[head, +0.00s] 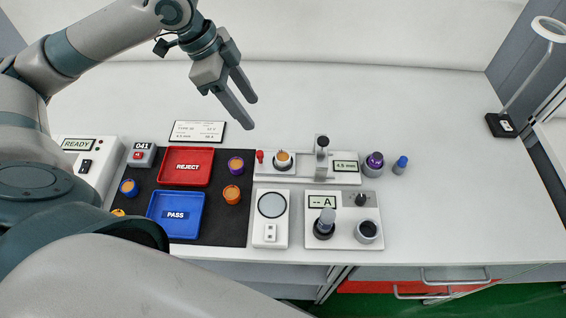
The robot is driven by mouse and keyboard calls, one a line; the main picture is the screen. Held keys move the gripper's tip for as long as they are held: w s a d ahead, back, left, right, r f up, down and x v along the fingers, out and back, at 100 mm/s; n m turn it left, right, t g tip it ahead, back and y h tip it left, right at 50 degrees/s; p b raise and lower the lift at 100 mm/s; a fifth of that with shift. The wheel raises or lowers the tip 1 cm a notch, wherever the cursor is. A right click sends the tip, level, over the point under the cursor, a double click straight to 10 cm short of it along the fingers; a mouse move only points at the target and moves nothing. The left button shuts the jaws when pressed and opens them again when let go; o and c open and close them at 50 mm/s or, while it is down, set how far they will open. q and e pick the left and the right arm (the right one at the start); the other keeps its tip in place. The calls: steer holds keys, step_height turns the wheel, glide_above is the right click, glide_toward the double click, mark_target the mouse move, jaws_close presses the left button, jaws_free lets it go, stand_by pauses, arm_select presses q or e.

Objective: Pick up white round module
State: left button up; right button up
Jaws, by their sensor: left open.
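A small round module (283,160) with a pale whitish rim and an orange-brown centre sits in the light grey fixture (262,173) at the middle of the table. It is the only whitish round module I can make out. My left gripper (243,113) is open and empty, above the table and up and left of the module, with its fingers pointing down and right. Nothing is between its fingers. My right gripper does not show.
A red REJECT tray (186,181) and a blue PASS tray (170,229) lie on a black mat (220,235), with purple and orange modules (232,194) beside them. A station with a round plate (271,205) and a tester (344,240) stand in front of the fixture.

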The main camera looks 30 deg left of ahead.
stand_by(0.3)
arm_select(q)
steer(key=p, duration=0.3)
glide_toward(284, 158)
steer(key=shift+x, duration=1.1)
steer(key=shift+w+a, duration=0.1)
steer(key=shift+a, duration=0.05)
steer(key=shift+d+f, duration=0.3)
steer(key=shift+f, duration=0.15)
steer(key=p+x, duration=0.1)
steer(key=x, duration=0.2)
steer(key=shift+p, duration=0.3)
steer(key=shift+w+d+f, duration=0.1)
steer(key=shift+d+f, duration=0.1)
steer(key=shift+f, duration=0.35)
steer(key=c, duration=1.2)
